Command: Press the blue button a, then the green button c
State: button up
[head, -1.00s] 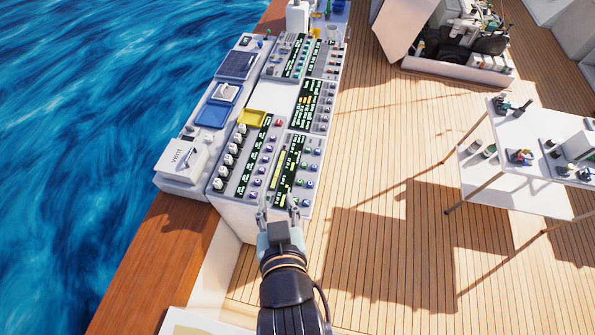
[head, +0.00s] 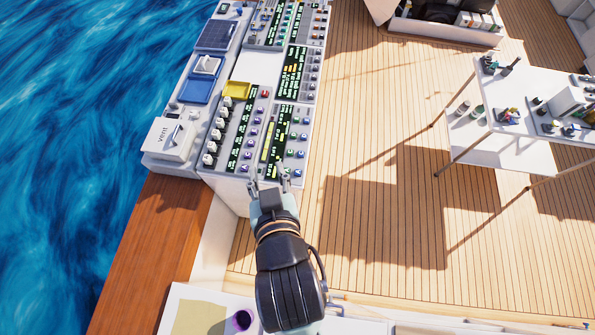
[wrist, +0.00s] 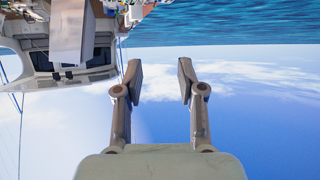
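The nearest control panel (head: 268,148) is at the front right of the console in the head view. It has dark displays with green-yellow text and columns of small buttons at its right. Green buttons (head: 291,141) and blue-purple buttons (head: 299,171) show there; their letters are too small to read, so I cannot tell which are a and c. My gripper (head: 269,183) is at the panel's near edge, with its fingertips towards it; contact cannot be told. In the wrist view the gripper (wrist: 159,78) has its two fingers apart, with nothing between them.
Left of the panel are white switches (head: 213,135), a yellow tray (head: 236,90) and a box marked "vent" (head: 170,138). A white table (head: 510,120) with small items stands right. A purple cup (head: 239,320) is at the bottom. The wooden deck (head: 370,150) between is largely clear.

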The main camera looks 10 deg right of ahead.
grip_shut()
dwell(1.1)
